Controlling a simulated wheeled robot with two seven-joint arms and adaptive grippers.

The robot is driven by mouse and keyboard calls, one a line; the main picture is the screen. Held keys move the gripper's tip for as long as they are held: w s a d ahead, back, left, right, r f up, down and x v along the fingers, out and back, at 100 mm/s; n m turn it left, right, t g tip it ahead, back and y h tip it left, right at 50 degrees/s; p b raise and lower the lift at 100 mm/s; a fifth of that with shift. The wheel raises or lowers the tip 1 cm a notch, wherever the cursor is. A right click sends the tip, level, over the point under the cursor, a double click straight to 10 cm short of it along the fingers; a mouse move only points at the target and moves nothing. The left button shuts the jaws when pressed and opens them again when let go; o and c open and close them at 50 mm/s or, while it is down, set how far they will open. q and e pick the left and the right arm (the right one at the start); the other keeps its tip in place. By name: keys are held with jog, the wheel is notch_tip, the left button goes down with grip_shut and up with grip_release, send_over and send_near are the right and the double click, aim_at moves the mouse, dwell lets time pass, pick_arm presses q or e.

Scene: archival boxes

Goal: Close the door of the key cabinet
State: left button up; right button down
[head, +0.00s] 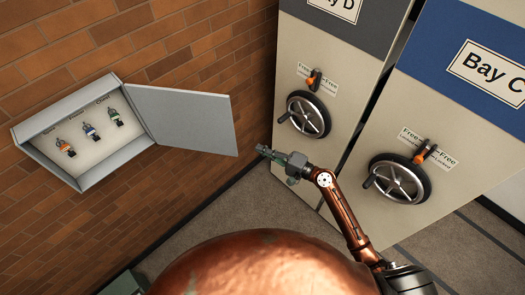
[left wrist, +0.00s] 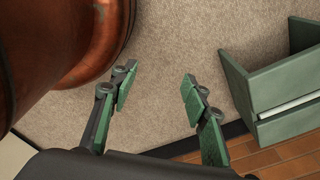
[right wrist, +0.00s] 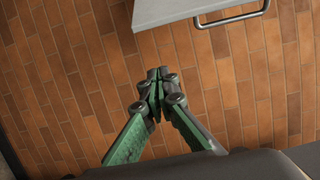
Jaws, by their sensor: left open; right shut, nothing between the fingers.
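The grey key cabinet (head: 85,178) hangs on the brick wall at the left of the head view. Its door (head: 188,120) stands wide open, swung out to the right. Several key sets hang on hooks inside. My right gripper (head: 263,150) is shut and empty, just right of the door's free edge and apart from it. In the right wrist view my right gripper (right wrist: 155,75) points toward the brick wall, with the door edge (right wrist: 180,10) and its handle (right wrist: 235,18) above it. My left gripper (left wrist: 155,88) is open and empty over the floor in the left wrist view.
Grey shelving bays with handwheels (head: 309,114) stand right of the door; another wheel (head: 399,178) is on Bay C. A green box (left wrist: 275,85) lies at the right in the left wrist view. Carpet is clear between wall and bays.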

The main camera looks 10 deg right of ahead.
jog(key=p+x, duration=0.2)
jog(key=x, duration=0.5)
pick_arm(q)
jog(key=r, duration=0.1)
jog(key=r+p, duration=0.1)
jog(key=r, duration=0.1)
jog(key=shift+w+r, duration=0.3)
jog(key=shift+w, duration=0.05)
pick_arm(e)
jog(key=s, duration=0.1)
jog(key=s+a, duration=0.1)
jog(key=s, duration=0.1)
jog(key=shift+s+a, duration=0.2)
jog(key=shift+s, duration=0.1)
jog(key=shift+s, duration=0.1)
